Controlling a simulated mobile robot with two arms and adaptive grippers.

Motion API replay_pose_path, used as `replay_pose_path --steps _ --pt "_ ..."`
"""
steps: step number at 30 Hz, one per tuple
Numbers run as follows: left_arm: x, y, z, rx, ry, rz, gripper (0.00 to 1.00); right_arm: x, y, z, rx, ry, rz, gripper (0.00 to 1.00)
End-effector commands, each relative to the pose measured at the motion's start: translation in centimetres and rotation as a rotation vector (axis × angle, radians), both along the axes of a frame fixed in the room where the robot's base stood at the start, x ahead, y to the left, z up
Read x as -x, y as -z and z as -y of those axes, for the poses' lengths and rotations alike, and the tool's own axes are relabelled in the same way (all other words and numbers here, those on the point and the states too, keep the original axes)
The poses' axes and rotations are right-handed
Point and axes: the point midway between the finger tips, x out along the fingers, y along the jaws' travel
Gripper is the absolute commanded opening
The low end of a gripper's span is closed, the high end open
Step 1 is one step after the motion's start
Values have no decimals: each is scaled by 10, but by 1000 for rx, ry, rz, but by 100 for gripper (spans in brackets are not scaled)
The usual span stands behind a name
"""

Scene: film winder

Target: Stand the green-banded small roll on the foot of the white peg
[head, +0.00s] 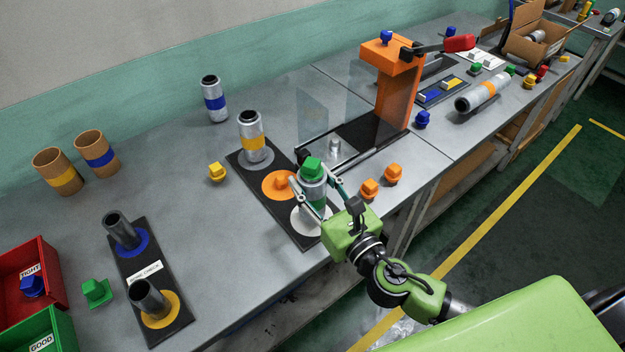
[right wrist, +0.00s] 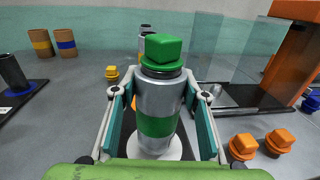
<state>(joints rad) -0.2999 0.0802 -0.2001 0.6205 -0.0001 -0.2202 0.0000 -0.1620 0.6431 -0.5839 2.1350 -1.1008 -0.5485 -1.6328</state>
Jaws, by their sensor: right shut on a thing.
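The green-banded small roll (head: 315,191) is a silver cylinder with a green band; it also shows in the right wrist view (right wrist: 158,105). A green knob (head: 312,168) sits on its top. My right gripper (head: 311,182) is shut on the roll, one finger on each side, and the roll looks upright. Its lower end is over the white round foot (head: 300,221), whose white edge shows around it in the right wrist view (right wrist: 181,150). I cannot tell whether roll and foot touch. The white peg itself is hidden. My left gripper is not in view.
Two loose orange knobs (head: 370,189) lie right of the roll. An orange press (head: 394,95) with clear panels stands behind.

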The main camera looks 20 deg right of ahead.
Motion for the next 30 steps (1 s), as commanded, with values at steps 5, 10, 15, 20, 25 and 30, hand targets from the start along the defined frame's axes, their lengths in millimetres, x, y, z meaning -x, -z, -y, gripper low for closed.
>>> replay_pose_path --steps 5,10,15,20,25,30 --pt "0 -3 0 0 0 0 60 0 -2 0 0 0 1 19" --pt "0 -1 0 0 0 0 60 0 1 0 0 0 2 19" --pt "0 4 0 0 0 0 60 0 7 0 1 0 2 19" --pt "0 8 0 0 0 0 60 0 13 0 2 0 2 19" --pt "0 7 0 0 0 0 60 0 12 0 1 0 2 61" --pt "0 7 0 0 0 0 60 0 12 0 1 0 1 61"
